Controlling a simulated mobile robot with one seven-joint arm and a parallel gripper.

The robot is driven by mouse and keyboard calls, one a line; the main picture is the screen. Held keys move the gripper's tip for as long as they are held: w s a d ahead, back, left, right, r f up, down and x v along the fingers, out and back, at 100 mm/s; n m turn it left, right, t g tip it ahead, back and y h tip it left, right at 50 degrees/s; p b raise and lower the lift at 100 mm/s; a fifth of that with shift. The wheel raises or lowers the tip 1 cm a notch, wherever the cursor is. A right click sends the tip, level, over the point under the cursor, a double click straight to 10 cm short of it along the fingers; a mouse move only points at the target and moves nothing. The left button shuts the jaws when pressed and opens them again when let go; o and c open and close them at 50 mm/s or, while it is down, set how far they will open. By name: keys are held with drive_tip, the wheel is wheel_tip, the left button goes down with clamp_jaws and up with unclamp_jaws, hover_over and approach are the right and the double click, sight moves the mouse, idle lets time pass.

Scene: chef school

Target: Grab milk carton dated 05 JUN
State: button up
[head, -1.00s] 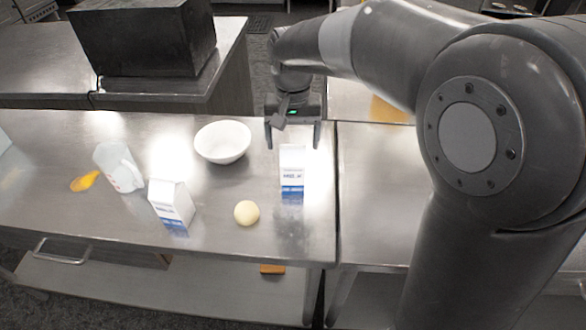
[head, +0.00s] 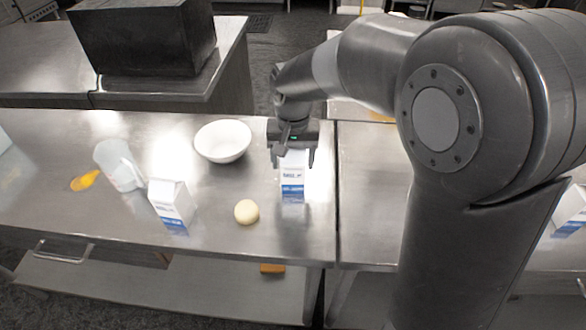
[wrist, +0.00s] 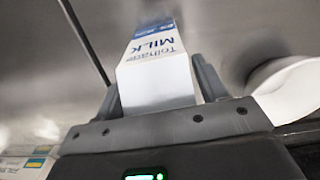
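A white and blue milk carton (head: 292,190) stands upright on the steel table. My gripper (head: 292,163) is above it, with its fingers open on either side of the carton's top. In the wrist view the carton (wrist: 155,68) shows "MILK" lettering between the fingers of my gripper (wrist: 160,85); no date is readable. A second milk carton (head: 170,205) stands to the left on the same table. A third blue and white carton (head: 568,212) shows partly at the right edge, behind my arm. Their dates cannot be read either.
A white bowl (head: 222,141) stands left of my gripper. A pale round item (head: 246,211) lies between the two cartons. A translucent jug (head: 118,165) and an orange item (head: 85,181) are farther left. A black box (head: 145,38) sits on the back counter.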

drive_tip(key=c, duration=1)
drive_tip(key=shift+r, duration=0.1)
